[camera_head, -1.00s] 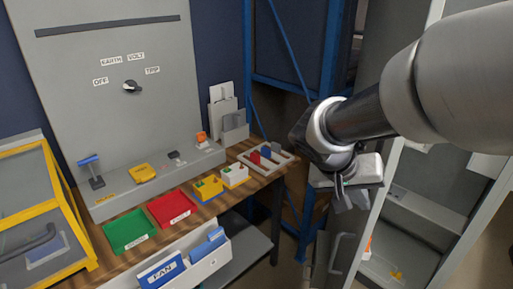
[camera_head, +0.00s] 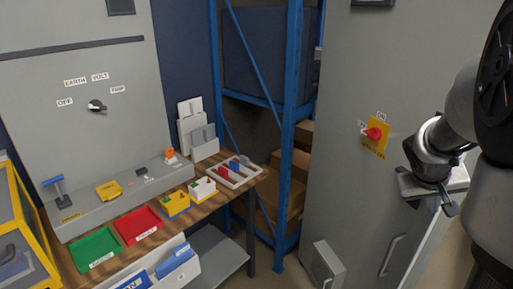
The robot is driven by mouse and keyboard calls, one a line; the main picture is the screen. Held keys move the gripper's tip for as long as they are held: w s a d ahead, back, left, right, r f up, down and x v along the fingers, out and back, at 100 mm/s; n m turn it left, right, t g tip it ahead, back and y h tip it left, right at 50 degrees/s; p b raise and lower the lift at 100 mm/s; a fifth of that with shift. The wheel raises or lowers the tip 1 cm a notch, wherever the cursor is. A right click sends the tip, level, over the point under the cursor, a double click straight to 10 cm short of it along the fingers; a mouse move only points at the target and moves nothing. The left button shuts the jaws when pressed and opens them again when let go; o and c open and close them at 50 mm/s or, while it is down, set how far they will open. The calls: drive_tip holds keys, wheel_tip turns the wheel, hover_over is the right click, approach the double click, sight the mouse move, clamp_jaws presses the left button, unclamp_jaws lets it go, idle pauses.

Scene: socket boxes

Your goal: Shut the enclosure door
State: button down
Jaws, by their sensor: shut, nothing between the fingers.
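The enclosure door (camera_head: 335,170) is the tall grey panel on the right, with a red knob (camera_head: 374,133) on a yellow plate and a handle (camera_head: 391,255) low down. Its broad outer face is towards me, and no enclosure interior shows. I cannot tell whether it is fully shut. My gripper (camera_head: 447,207) is at the right, by the door's right edge in the picture, above and right of the handle. Its fingers are together and empty. Whether it touches the door is unclear.
On the left, a wooden bench (camera_head: 205,208) holds a green tray (camera_head: 95,252), a red tray (camera_head: 138,225) and small bins, with a grey panel behind. A blue rack (camera_head: 290,150) stands between bench and enclosure. A grey box (camera_head: 327,265) is low at the door's left.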

drive_tip(key=w+d+p, duration=0.5)
drive_tip(key=d, duration=0.5)
drive_tip(key=w+d+n+p, duration=0.1)
drive_tip(key=w+d+p, duration=0.4)
drive_tip(key=d, duration=0.5)
drive_tip(key=shift+w+n+t+y+p, duration=0.3)
drive_tip(key=shift+w+t+p, duration=0.1)
drive_tip(key=shift+p, duration=0.15)
